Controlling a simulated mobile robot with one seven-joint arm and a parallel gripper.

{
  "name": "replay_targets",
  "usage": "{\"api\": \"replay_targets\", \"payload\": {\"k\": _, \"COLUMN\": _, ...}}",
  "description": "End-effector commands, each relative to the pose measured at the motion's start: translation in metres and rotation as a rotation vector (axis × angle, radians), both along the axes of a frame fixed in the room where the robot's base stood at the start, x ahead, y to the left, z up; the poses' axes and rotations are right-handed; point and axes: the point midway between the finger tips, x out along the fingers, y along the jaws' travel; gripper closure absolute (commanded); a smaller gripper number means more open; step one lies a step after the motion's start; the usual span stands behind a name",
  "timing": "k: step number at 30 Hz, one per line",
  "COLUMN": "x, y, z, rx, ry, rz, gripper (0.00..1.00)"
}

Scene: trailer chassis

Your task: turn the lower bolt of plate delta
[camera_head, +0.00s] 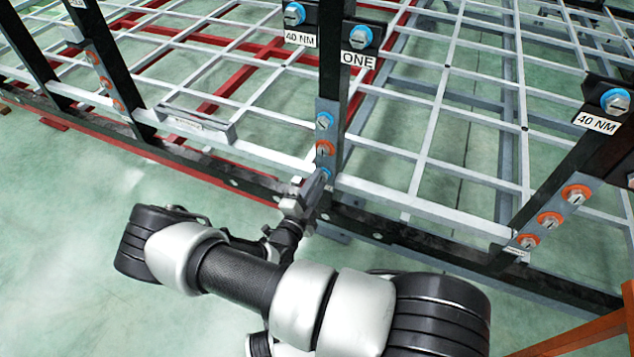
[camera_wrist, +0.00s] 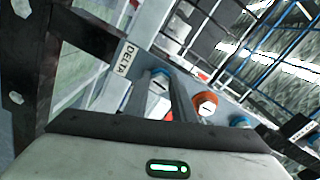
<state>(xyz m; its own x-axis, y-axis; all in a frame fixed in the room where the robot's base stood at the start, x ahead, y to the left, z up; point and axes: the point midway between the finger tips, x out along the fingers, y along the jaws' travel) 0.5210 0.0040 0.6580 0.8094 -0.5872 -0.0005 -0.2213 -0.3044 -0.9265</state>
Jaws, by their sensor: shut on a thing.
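Plate delta is the grey plate on the middle black post, and its label (camera_wrist: 124,60) reads DELTA in the wrist view. It bears three bolts in a row. The lower bolt (camera_wrist: 158,75), nearest the label, has a blue ring, which also just shows in the head view (camera_head: 325,172). The middle bolt (camera_wrist: 206,103) has an orange ring and the upper bolt (camera_wrist: 241,121) a blue one. My gripper (camera_head: 317,182) is at the plate's lower end, its fingers (camera_wrist: 168,88) shut on the lower bolt. The fingers hide part of its head.
Above on the same post are two blue-ringed bolts with labels 40 NM (camera_head: 300,39) and ONE (camera_head: 358,61). A right-hand plate (camera_head: 549,219) holds several orange-ringed bolts. The black lower rail (camera_head: 390,236) runs close to my arm. Green floor in front is clear.

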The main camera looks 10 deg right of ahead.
Motion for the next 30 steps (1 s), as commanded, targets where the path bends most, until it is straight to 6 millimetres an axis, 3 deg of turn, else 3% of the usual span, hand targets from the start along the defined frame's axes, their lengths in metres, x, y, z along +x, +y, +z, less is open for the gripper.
{"api": "replay_targets", "payload": {"k": 30, "x": -0.0005, "y": -0.0056, "z": -0.0001, "rx": -0.719, "ry": 0.514, "rz": -0.006, "gripper": 0.99}}
